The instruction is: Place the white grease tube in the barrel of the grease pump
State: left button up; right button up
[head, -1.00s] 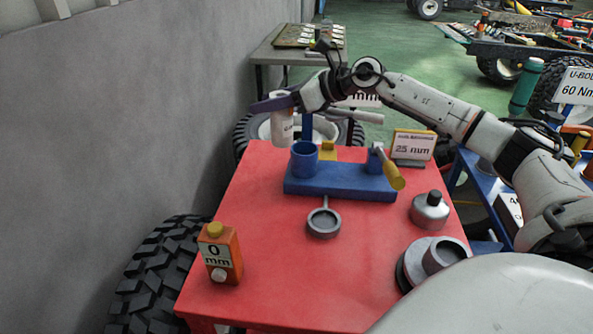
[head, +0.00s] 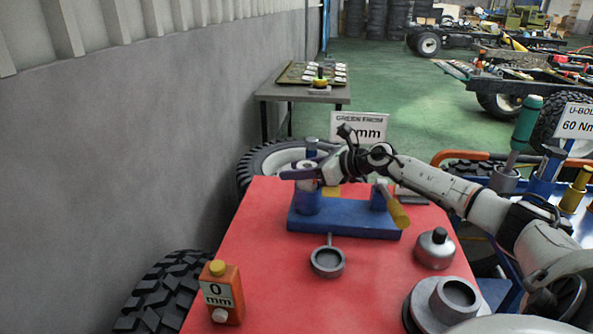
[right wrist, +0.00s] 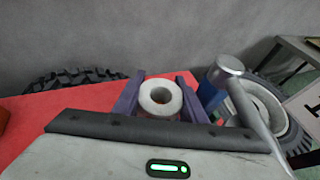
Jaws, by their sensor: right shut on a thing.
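My right gripper (head: 301,174) is shut on the white grease tube (head: 308,184). In the right wrist view the tube's round, open-centred top (right wrist: 160,97) sits between the two purple fingers. The tube is upright, and in the head view its lower end meets the blue barrel (head: 307,203) of the grease pump. It looks partly inside the barrel, but the fingers and arm hide much of the rim, and I cannot tell how deep. The pump's blue base (head: 345,226) stands on the red table. My left gripper is not in view.
On the red table (head: 280,275) are an orange 0 mm box (head: 222,294), a small grey ring with a handle (head: 328,261), a grey oil can (head: 434,249) and a yellow-handled tool (head: 399,212). The pump's blue post with a grey lever (right wrist: 243,100) stands close beside the fingers.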

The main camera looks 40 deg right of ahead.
jog(key=o, duration=1.2)
jog(key=shift+s, duration=0.1)
